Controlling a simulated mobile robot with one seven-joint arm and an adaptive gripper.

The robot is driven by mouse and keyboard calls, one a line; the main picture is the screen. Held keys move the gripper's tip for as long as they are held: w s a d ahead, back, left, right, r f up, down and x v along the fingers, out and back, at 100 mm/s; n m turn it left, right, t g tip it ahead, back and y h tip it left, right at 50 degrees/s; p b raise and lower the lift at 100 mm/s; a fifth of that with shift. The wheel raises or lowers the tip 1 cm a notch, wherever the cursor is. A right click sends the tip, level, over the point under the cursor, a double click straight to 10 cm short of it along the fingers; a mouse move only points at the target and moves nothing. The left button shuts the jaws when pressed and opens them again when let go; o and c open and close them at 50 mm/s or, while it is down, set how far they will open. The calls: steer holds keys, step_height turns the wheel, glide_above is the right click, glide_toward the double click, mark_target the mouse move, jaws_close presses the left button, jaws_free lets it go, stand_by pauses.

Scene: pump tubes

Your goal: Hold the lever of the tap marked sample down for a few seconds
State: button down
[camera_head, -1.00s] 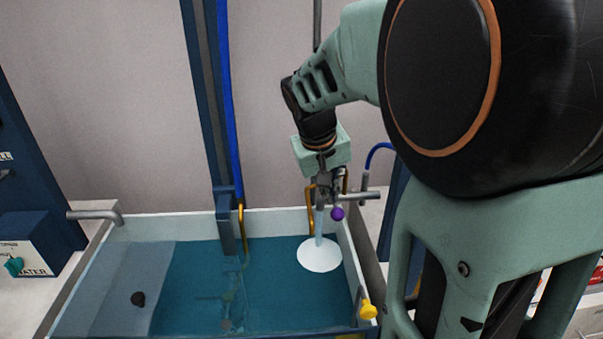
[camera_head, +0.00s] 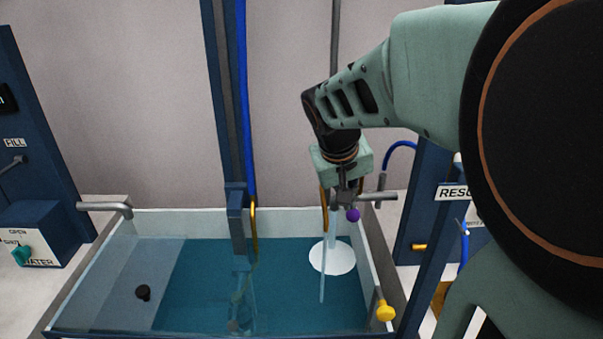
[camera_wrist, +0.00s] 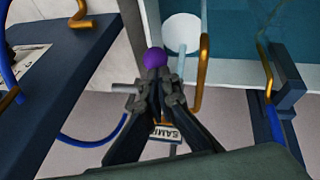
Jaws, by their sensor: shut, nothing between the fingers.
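The sample tap's purple lever knob (camera_head: 353,215) sits below my gripper (camera_head: 346,192) at the tank's back right. In the wrist view the purple knob (camera_wrist: 155,58) is right at the tips of my gripper (camera_wrist: 158,76). The fingers are shut and empty, and appear to touch the knob from above; exact contact is hard to tell. A partly covered label reading "SAM…" (camera_wrist: 165,133) shows behind the fingers. A copper pipe (camera_wrist: 201,75) curves beside the lever. A thin pale streak (camera_head: 322,275), perhaps water, drops below the copper pipe into the tank.
The water tank (camera_head: 183,218) has a white disc (camera_head: 332,258) on a pale stem, a yellow knob (camera_head: 385,312) and a grey spout (camera_head: 105,208). A blue column (camera_head: 225,100) stands behind. A blue panel (camera_head: 440,235) stands close on the right.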

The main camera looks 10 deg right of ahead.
mark_target(347, 215)
steer(key=shift+s+f+b, duration=0.15)
steer(key=shift+f+b, duration=0.6)
steer(key=shift+f, duration=0.25)
steer(key=shift+s+f+b, duration=0.15)
steer(key=shift+f+b, duration=0.55)
steer(key=shift+f, duration=0.25)
steer(key=shift+r, duration=0.1)
stand_by(2.3)
